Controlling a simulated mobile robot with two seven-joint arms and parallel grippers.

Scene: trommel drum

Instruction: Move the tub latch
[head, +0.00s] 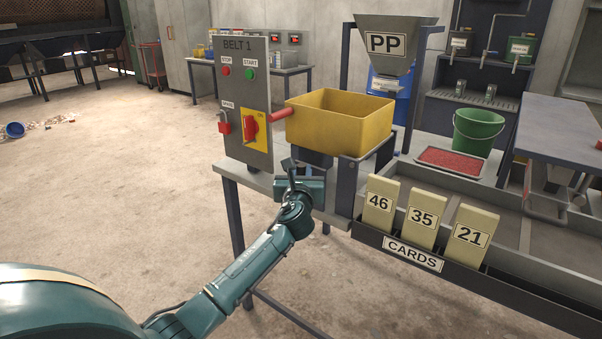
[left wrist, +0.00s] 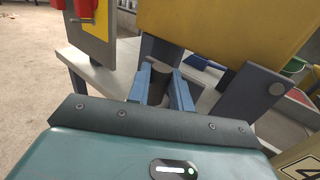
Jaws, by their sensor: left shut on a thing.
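The yellow tub (head: 335,126) sits level in a grey frame at the end of the bench, with a red handle (head: 281,115) sticking out at its left. My left gripper (head: 290,168) is low in front of the tub, just below its near side. In the left wrist view its two blue fingers (left wrist: 160,90) are closed around a dark, rod-like part (left wrist: 158,82) under the tub (left wrist: 215,30), which looks like the tub latch. The fingers and the tub hide most of this part. My right gripper is not in view.
The BELT 1 panel (head: 243,90) with a red switch stands left of the tub. A rack of number cards (head: 420,219) is to the right, near my forearm. A PP hopper (head: 395,40), a green bucket (head: 478,130) and a red tray (head: 450,161) are behind. The floor at left is mostly clear.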

